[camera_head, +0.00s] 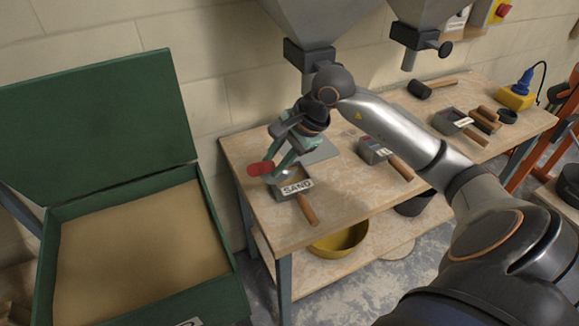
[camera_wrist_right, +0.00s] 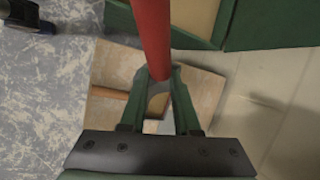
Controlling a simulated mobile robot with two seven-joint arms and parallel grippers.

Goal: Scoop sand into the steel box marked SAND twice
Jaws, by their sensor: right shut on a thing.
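My right gripper (camera_head: 281,163) is shut on the red handle of a scoop (camera_head: 260,168). It is above the steel box marked SAND (camera_head: 297,187), which stands near the table's left end with its wooden handle toward the front. The scoop's head is mostly hidden by the gripper, so I cannot tell whether it holds sand. The box's inside is largely hidden too. In the right wrist view the red handle (camera_wrist_right: 151,38) runs up from between the fingers (camera_wrist_right: 160,88). The open green bin (camera_head: 228,292) at the left holds sand (camera_head: 140,250). My left gripper is not in view.
The wooden table (camera_head: 345,195) also carries a second steel box (camera_head: 372,150), a third box (camera_head: 450,120) and a mallet (camera_head: 420,89). Hoppers (camera_head: 310,20) hang above the back. A yellow bowl (camera_head: 341,241) is on the lower shelf.

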